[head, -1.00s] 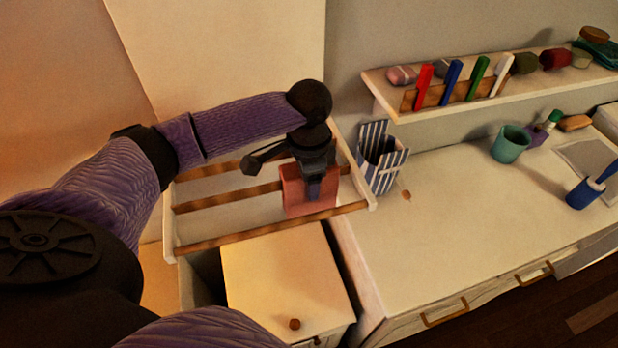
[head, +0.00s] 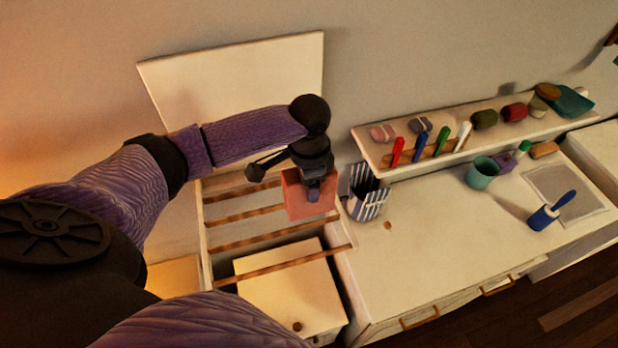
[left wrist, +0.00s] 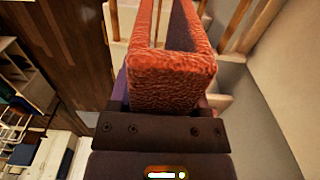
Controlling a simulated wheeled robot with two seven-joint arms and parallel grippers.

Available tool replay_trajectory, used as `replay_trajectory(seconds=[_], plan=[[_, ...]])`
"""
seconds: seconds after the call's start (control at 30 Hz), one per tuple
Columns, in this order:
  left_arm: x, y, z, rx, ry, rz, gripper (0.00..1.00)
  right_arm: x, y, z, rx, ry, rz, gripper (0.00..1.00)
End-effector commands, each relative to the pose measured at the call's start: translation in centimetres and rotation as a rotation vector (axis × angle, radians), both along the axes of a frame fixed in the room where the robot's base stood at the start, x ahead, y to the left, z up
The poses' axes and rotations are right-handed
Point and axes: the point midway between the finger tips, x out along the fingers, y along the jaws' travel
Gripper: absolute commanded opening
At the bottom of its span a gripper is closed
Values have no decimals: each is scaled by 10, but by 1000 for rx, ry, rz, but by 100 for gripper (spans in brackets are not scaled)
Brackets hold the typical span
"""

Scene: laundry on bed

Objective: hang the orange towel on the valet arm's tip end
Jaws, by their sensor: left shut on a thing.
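The orange towel (head: 307,196) is folded into a small block and hangs below my left gripper (head: 314,186) in the head view. My left gripper is shut on it and holds it above the right end of the slatted wooden rack. In the left wrist view the towel (left wrist: 172,80) fills the upper middle, its rough orange faces folded around a dark gap. The gripper body covers its near end. I cannot tell any valet arm apart from the rack's wooden bars (head: 250,237). My right gripper is not in view.
A striped container (head: 368,203) stands close to the towel's right, on the white counter (head: 420,235). A shelf (head: 385,165) with colored pegs and several rolled items is on the wall. A small cabinet (head: 290,290) sits below the rack. The counter's middle is clear.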

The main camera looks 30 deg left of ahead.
Motion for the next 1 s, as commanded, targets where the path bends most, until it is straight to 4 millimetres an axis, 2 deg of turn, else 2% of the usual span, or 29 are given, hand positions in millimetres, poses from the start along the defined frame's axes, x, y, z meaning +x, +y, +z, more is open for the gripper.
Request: replay_trajectory(seconds=[0.37,0.57,1.0], plan=[[0,0,4,-1,-1,0,2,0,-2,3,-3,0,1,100],[0,0,37,0,-3,-1,2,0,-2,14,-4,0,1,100],[1,0,110,-1,-3,-1,2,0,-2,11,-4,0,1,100]])
